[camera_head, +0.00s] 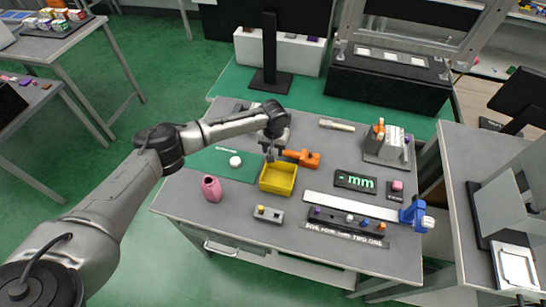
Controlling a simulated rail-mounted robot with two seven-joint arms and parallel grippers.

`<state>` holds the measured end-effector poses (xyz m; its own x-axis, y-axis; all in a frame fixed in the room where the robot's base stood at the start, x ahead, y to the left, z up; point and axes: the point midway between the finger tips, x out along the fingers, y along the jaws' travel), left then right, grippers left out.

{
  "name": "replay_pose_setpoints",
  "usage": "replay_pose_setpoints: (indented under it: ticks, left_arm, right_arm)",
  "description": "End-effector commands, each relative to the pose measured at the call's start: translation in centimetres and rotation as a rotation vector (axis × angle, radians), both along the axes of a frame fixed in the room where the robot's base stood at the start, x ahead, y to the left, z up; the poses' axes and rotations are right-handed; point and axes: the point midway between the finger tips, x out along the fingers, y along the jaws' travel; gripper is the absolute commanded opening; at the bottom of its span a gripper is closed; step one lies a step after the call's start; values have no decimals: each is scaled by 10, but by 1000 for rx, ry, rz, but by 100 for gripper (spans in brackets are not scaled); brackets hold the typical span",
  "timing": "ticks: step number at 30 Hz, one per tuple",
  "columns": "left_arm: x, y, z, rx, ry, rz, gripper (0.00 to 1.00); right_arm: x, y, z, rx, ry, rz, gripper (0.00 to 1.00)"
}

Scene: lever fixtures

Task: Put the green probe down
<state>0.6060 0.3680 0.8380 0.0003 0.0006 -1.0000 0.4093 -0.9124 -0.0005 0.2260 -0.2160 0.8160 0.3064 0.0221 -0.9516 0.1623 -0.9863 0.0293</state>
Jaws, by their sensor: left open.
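My left arm reaches in from the left over the grey table (185,215). Its gripper (270,153) is open, just above the far edge of a yellow open bin (279,179) and beside an orange object (305,158). I cannot make out a green probe in this view; the space around the jaws is small and partly hidden by the gripper. A green mat (215,167) lies under and left of the gripper, with a small white round object (235,161) on it. My right gripper is not in view.
A pink vase-like object (211,188) stands front left. A grey block with knobs (269,214) lies in front of the bin. A dark display reading "- mm" (355,181), a long strip with coloured knobs (345,220) and a blue device (412,214) are right.

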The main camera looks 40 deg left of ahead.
Motion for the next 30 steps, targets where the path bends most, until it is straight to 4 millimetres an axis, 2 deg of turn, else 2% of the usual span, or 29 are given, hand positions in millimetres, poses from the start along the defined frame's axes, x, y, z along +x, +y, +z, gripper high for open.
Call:
replay_pose_setpoints:
  ticks: [1, 7, 18, 30]
  left_arm:
    - [0, 1, -11, 1, 3, 0, 46]
    - [0, 2, -33, 1, 1, -1, 46]
    - [-1, 2, -39, 0, 1, 0, 46]
    - [-1, 2, -39, 0, 1, 0, 8]
  right_arm:
    - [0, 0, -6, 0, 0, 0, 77]
    - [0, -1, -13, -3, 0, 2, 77]
    - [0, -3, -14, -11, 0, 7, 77]
    - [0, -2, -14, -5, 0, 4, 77]
